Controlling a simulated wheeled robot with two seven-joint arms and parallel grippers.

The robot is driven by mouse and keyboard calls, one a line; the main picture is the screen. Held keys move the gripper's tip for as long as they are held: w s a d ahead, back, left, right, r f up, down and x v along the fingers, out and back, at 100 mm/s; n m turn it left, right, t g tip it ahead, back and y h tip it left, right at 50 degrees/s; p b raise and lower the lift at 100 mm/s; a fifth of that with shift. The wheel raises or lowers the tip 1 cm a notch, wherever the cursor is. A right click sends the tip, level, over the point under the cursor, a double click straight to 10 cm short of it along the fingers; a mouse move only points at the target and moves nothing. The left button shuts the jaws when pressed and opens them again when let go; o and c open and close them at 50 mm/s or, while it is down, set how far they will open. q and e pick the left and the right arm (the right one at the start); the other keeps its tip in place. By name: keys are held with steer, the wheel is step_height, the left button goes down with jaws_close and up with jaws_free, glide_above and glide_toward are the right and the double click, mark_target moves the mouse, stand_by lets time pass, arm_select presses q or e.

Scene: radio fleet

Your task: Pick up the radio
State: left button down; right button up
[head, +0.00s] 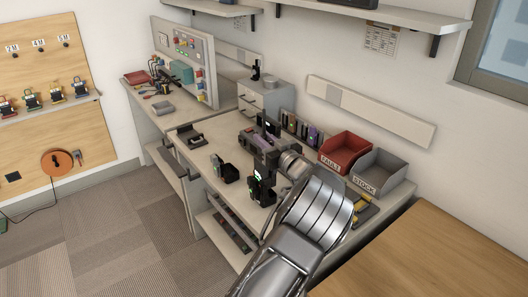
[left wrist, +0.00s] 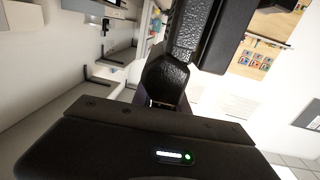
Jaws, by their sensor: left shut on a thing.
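My left gripper (head: 263,165) is a dark block with a small green light, at the end of the silver arm over the middle of the workbench (head: 213,127). In the left wrist view the gripper's dark body and fingers (left wrist: 168,78) fill the middle and hide most of the radio. My right gripper is not in view.
A red FAULT bin (head: 344,150) and grey STOCK bin (head: 379,172) stand at the right. A wooden surface (head: 440,245) is at lower right. Floor (head: 110,235) is clear at left.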

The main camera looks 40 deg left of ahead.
mark_target(264, 110)
arm_select(q)
step_height(264, 110, up, 11)
steer(key=shift+r, duration=0.2)
stand_by(0.8)
steer(key=shift+r+p, duration=2.6)
steer(key=shift+p, duration=0.2)
steer(key=shift+f, duration=0.1)
